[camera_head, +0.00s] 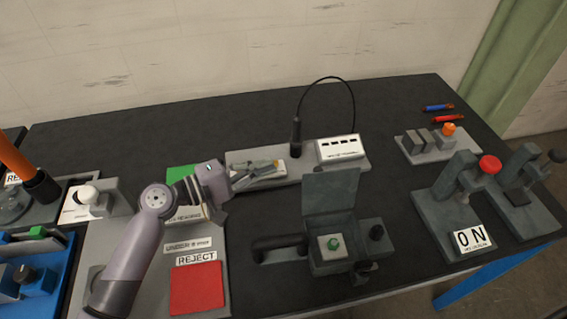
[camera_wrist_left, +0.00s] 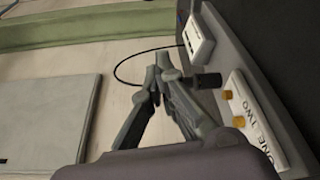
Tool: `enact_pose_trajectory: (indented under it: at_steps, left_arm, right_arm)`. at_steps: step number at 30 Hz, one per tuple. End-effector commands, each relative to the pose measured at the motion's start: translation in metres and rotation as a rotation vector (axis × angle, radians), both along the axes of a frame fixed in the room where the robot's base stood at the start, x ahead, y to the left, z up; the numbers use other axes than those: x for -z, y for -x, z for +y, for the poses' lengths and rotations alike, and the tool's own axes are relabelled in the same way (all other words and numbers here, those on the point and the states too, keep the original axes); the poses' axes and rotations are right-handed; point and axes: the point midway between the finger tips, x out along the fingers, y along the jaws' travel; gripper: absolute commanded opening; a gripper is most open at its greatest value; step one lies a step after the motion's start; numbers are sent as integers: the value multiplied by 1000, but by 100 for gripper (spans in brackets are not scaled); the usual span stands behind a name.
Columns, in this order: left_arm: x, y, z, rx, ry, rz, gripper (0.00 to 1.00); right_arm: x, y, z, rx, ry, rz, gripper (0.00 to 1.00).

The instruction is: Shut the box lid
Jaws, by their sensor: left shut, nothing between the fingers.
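The dark grey box (camera_head: 340,268) stands on the black table, right of the middle in the head view. Its lid (camera_head: 330,192) is open and stands up at the box's back edge. Inside the box lies a whitish block with a green knob (camera_head: 334,244). My left gripper (camera_head: 277,164) is behind and to the left of the lid, apart from it, over the grey base at the back. In the left wrist view its fingers (camera_wrist_left: 155,73) are shut with nothing between them. The box cannot be made out in that view. My right gripper is not in view.
A black probe with a looped cable (camera_head: 296,135) and a white unit (camera_head: 340,148) stand behind the lid. Clamps with a red knob (camera_head: 490,165) stand right.

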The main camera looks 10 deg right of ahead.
Motion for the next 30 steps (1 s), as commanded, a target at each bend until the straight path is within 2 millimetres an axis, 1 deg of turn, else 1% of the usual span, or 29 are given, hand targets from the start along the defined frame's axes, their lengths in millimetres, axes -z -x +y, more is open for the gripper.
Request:
enact_pose_trajectory:
  at_steps: [1,3,6,10,14,16,18,21,25,30]
  left_arm:
    - [-4,-2,-7,2,2,-1,0]
    - [-5,-6,-17,1,3,-2,0]
    - [-4,-12,-37,3,1,0,0]
    - [-2,-21,-65,3,1,-1,0]
    - [0,-30,-90,2,0,-1,0]
    - [-3,-18,-89,2,-3,0,0]
    - [-4,-8,-88,0,-2,-1,0]
    - [-5,2,-89,1,-2,-1,0]
    - [-5,9,-88,1,-2,-3,0]
    - [-3,10,-88,0,-2,-3,0]
  right_arm:
    - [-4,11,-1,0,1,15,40]
    - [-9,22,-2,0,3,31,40]
    - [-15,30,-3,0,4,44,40]
    - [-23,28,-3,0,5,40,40]
    - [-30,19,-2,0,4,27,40]
    - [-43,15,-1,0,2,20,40]
    - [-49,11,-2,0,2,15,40]
    - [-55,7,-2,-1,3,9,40]
    - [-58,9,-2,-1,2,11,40]
    - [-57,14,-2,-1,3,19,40]
